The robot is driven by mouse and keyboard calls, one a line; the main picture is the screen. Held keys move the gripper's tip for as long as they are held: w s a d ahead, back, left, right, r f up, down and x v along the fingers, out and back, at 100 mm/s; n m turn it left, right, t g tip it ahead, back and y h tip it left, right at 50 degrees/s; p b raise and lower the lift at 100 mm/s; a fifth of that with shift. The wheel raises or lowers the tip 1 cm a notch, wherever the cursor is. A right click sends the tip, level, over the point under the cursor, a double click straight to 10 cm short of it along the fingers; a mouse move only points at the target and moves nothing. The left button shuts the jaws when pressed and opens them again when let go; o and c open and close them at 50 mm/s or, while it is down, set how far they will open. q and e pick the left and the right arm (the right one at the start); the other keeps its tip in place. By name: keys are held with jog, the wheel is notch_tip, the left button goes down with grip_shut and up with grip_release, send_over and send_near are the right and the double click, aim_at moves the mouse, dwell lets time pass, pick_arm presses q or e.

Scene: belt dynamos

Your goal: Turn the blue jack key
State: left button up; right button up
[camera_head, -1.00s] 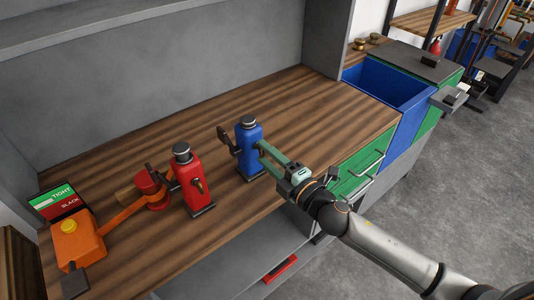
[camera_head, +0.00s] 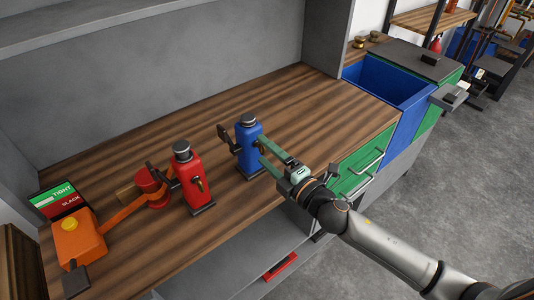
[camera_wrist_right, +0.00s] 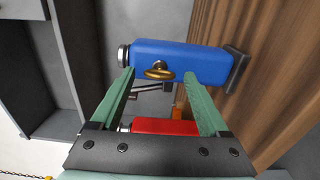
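The blue jack (camera_head: 249,147) stands upright on the wooden worktop, with a dark cap and a dark lever on its left side. Its brass key (camera_wrist_right: 160,71) shows on the blue body in the right wrist view; in the head view I cannot make it out behind the gripper. My right gripper (camera_head: 263,153) reaches the jack from the right. Its green fingers are apart, and in the right wrist view (camera_wrist_right: 159,77) the key appears between their tips with space on both sides. I cannot tell whether the tips touch the blue body. My left gripper is not in view.
A red jack (camera_head: 189,178) with its own brass key stands left of the blue one. An orange unit (camera_head: 79,240), an orange belt and a TIGHT/SLACK panel (camera_head: 58,198) lie further left. A blue bin (camera_head: 383,87) is at the right. The worktop behind the jacks is clear.

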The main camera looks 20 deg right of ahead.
jog(key=b+v, duration=0.3)
jog(key=v, duration=0.9)
jog(key=shift+s, duration=0.25)
jog(key=shift+d, duration=0.1)
dwell(0.4)
jog(key=s+d+f+m+g+h+p, duration=0.1)
jog(key=s+f+m+g+h, duration=0.1)
jog(key=f+m, duration=0.45)
jog(key=s+d+f+m+g+h+p, duration=0.1)
jog(key=s+f+m+g+h+p, duration=0.1)
jog(key=f+m, duration=0.45)
jog(key=s+a+f+m+g, duration=0.2)
jog(key=s+f+m, duration=0.1)
jog(key=s+f, duration=0.1)
jog(key=s+a+f+m+g, duration=0.2)
jog(key=s+a+f+m, duration=0.1)
jog(key=f, duration=0.4)
jog(key=shift+s+a+m+p, duration=0.3)
jog(key=shift+s+m, duration=0.1)
jog(key=shift+m, duration=0.2)
